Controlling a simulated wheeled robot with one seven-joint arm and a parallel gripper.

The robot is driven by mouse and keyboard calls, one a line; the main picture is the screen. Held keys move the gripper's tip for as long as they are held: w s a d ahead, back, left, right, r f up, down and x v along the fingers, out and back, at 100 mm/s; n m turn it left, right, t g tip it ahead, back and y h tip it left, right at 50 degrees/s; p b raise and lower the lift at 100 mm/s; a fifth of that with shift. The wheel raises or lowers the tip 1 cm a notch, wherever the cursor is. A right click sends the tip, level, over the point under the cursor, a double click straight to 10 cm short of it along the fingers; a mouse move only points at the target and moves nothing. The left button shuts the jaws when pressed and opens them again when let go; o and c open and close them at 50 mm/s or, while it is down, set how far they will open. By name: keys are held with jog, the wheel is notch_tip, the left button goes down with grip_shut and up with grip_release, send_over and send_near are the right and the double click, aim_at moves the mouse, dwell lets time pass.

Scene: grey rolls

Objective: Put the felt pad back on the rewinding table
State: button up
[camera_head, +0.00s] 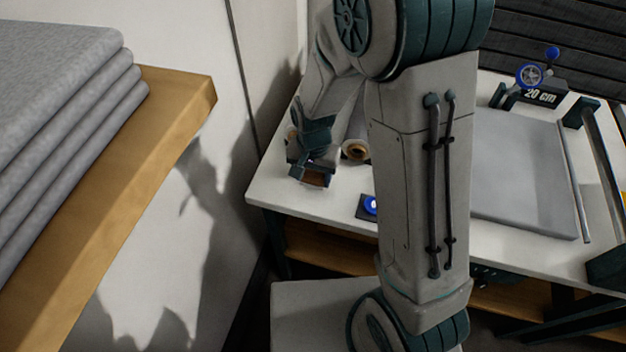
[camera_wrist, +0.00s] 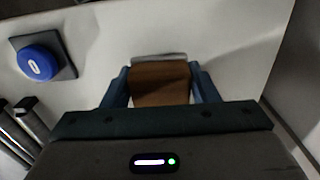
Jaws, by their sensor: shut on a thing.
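My gripper (camera_head: 312,172) is over the left end of the white-topped rewinding table (camera_head: 335,210), pointing down. In the wrist view my gripper (camera_wrist: 160,78) is shut on a brown block with a pale grey far edge, which looks to be the felt pad (camera_wrist: 160,82). The pad also shows as a small brown piece (camera_head: 317,181) under the fingers in the head view. The white tabletop (camera_wrist: 235,40) lies beyond it. I cannot tell whether the pad touches the top. My arm hides the table's middle.
A blue knob (camera_head: 370,204) on a dark square base is right of my gripper. A roll end (camera_head: 355,150) lies behind. Folded grey sheets (camera_head: 60,110) fill a wooden shelf (camera_head: 165,110) left.

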aim_at(313, 183)
jog(key=shift+f, duration=1.35)
jog(key=shift+f, duration=0.2)
jog(key=o, duration=1)
jog(key=shift+r, duration=0.15)
